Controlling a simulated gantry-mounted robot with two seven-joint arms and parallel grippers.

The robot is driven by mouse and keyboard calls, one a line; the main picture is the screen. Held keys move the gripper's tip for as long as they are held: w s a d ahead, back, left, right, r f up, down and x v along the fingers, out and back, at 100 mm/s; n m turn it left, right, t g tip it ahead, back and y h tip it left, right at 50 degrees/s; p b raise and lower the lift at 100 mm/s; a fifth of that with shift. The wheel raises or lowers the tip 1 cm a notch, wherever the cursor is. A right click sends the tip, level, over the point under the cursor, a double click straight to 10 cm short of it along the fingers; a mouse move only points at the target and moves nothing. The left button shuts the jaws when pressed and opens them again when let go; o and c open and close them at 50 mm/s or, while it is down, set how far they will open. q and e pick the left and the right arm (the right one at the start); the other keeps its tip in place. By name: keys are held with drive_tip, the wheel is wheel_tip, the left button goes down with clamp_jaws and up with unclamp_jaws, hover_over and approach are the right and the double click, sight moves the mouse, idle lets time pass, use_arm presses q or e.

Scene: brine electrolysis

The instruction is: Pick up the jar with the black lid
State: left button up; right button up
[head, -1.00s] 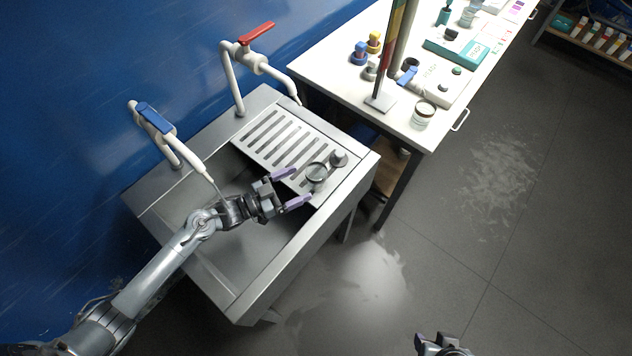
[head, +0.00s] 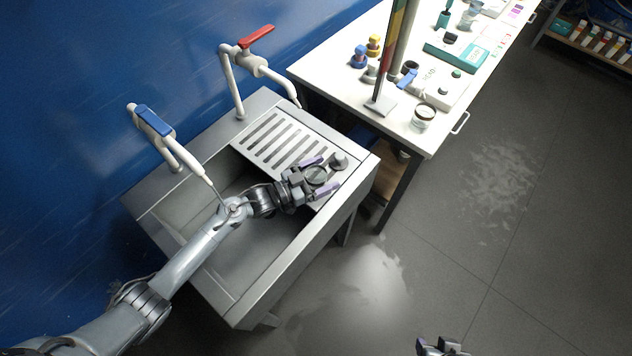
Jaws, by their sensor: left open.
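A small round jar with a dark lid (head: 315,175) stands on the right end of the sink's slotted drainboard (head: 265,140). My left gripper (head: 320,174) is open, with one purple-tipped finger on each side of this jar. I cannot tell whether the fingers touch it, and the gripper hides part of its body. My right gripper (head: 440,346) is at the bottom edge, partly cut off, far from the jar, and its opening does not show clearly.
A small grey round object (head: 339,161) stands close beyond the jar. The sink has a red-handled tap (head: 256,37) and a blue-handled tap (head: 154,120). A white table (head: 330,66) holds another jar (head: 423,117), a stand and several lab items. The floor at right is clear.

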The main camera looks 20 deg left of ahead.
use_arm(q)
drive_tip(key=shift+c, duration=0.3)
drive_tip(key=c, duration=1.1)
drive_tip(key=shift+r, duration=0.1)
drive_tip(key=shift+c, duration=0.2)
